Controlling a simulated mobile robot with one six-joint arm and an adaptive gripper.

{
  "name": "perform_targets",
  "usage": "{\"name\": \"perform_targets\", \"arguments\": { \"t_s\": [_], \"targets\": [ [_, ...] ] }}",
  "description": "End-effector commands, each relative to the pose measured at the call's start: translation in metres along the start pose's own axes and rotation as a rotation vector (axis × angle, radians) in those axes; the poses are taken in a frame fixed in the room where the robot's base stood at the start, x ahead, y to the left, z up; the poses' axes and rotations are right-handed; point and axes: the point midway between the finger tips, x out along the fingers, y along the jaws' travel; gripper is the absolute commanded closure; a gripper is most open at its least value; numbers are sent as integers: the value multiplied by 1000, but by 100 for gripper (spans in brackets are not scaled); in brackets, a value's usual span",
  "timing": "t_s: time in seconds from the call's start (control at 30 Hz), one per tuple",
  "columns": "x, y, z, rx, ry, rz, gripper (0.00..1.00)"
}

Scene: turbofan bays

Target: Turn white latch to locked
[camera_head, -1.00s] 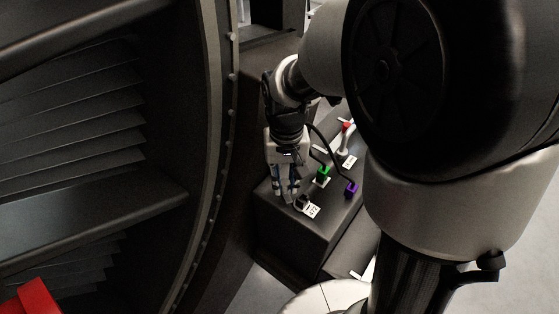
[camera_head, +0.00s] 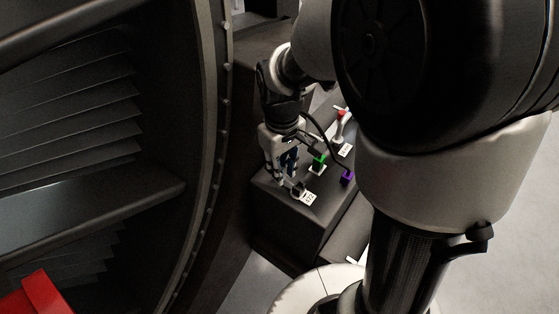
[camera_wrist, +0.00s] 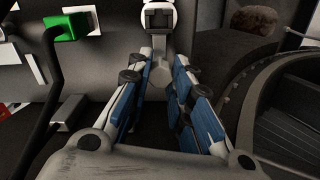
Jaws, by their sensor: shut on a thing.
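The white latch (camera_wrist: 158,28) is at the top middle of the wrist view, a pale rounded piece with a dark block on it and a short stem reaching down between my fingers. My gripper (camera_wrist: 158,70) has its blue-padded fingers on both sides of that stem and is shut on it. The exact contact is partly hidden by the fingers.
On the dark box (camera_head: 290,225) are a green part (camera_head: 319,161), a purple block (camera_head: 347,177) and a red-topped pale lever (camera_head: 341,115). The green part also shows in the wrist view (camera_wrist: 60,27). A large curved engine casing (camera_head: 212,150) stands close left.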

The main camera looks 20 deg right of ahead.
Motion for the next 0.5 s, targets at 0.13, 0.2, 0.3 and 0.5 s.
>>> {"name": "perform_targets", "arguments": {
  "t_s": [0.13,0.2,0.3,0.5],
  "targets": [
    [0,0,0,-6,-2,0,100],
    [0,0,1,-6,-2,0,100],
    [0,0,1,-6,-2,0,100],
    [0,0,1,-5,-2,0,72]
  ]
}}
